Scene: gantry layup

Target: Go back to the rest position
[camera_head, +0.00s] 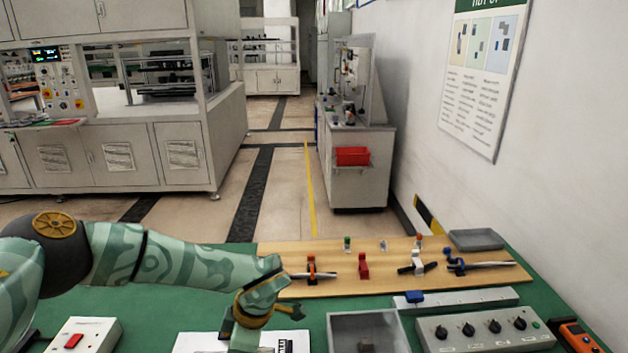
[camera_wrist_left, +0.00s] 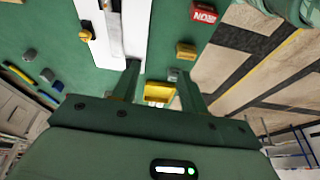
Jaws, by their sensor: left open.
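My left arm (camera_head: 165,260) comes in from the left in the head view, patterned green, and reaches over the green table. Its wrist bends down over a white plate (camera_head: 200,342) near the front edge, and the fingers are hard to make out there. In the left wrist view my left gripper (camera_wrist_left: 157,72) is open, its two dark green fingers apart. A small yellow block (camera_wrist_left: 158,92) shows between the fingers; I see no grip on it. My right arm and gripper are not in view.
A wooden board (camera_head: 340,286) with several small fixtures lies beyond my wrist. A grey tray (camera_head: 340,325) and a grey knob box (camera_head: 480,328) stand to the right. A white box with a red button (camera_head: 75,342) is at front left. A wall bounds the right side.

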